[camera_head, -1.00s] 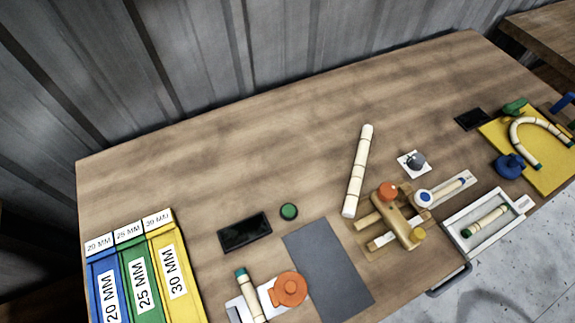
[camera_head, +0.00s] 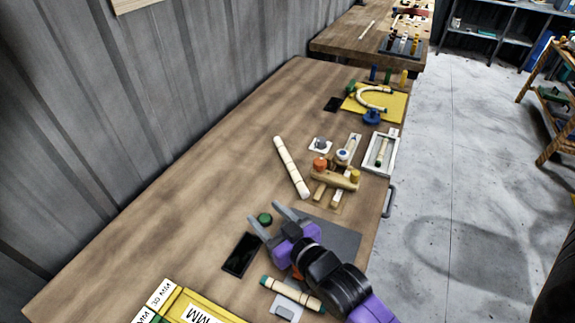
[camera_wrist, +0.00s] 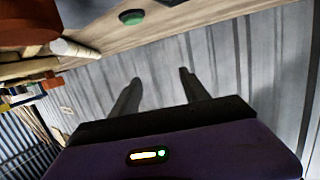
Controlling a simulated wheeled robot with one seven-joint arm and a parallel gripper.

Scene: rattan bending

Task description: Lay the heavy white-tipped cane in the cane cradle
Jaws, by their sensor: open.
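The pale, jointed cane with whitish ends (camera_head: 291,166) lies on the wooden table, left of the wooden jig. A pale rounded end (camera_wrist: 75,48), probably this cane's, shows at upper left in the wrist view. My gripper (camera_head: 266,214) is open and empty, near the green button and short of the cane; its two fingers also show in the wrist view (camera_wrist: 160,76). I cannot tell for sure which fixture is the cane cradle. A shallow white tray (camera_head: 393,139) holds a green-tipped cane. Another green-tipped cane (camera_head: 291,294) lies over a grey-white plate at the near edge.
The green button (camera_head: 264,218) and a black panel (camera_head: 241,254) are near my gripper. A grey mat (camera_head: 343,236) lies partly under my arm. A yellow board (camera_head: 392,107) holds a bent cane. The table's left part is clear.

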